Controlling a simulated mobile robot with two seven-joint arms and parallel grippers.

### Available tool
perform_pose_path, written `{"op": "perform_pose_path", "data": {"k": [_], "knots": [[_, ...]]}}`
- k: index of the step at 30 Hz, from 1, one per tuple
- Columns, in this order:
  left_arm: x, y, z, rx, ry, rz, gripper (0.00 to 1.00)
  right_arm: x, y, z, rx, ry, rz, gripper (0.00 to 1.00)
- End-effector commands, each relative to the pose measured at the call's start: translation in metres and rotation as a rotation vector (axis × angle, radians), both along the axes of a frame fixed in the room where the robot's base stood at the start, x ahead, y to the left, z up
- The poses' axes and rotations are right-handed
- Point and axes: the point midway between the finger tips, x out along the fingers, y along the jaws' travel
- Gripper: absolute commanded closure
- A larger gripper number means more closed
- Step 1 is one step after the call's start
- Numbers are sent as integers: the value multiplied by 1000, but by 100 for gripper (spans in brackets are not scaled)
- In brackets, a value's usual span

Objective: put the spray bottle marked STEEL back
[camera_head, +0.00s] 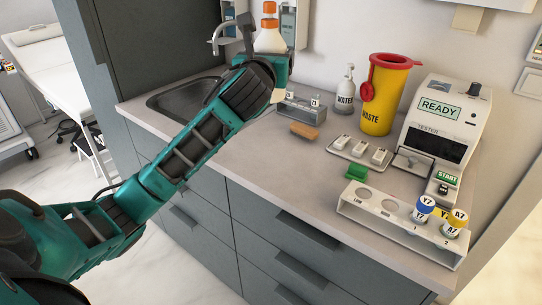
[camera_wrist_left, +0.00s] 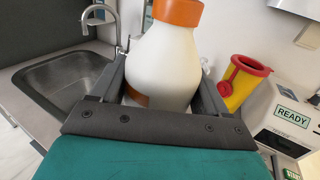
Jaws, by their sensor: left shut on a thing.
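My left gripper (camera_head: 268,58) is shut on a white bottle with an orange collar (camera_head: 270,38), held upright above the back of the counter near the sink. The wrist view shows the bottle's white body (camera_wrist_left: 165,62) and orange collar between the two fingers (camera_wrist_left: 160,90). No STEEL marking can be read on it in either view, and its lower part is hidden by the gripper. My right gripper is not in view.
The sink (camera_head: 178,100) is at left. The front-middle counter is clear.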

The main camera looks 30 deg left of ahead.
Motion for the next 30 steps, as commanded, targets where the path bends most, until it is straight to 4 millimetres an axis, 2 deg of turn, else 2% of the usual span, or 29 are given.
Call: {"op": "perform_pose_path", "data": {"k": [6, 15, 18, 25, 30], "knots": [[-1, 0, -55, -2, 6, 0, 79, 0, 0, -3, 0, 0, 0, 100], [0, 0, -127, -2, 0, 0, 79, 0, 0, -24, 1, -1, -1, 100], [0, 0, -140, -1, 0, 0, 79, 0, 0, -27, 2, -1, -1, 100], [0, 0, -153, -1, -3, -1, 79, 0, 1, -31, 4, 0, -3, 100], [0, -1, -179, -2, -1, -1, 79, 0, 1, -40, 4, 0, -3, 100]]}}
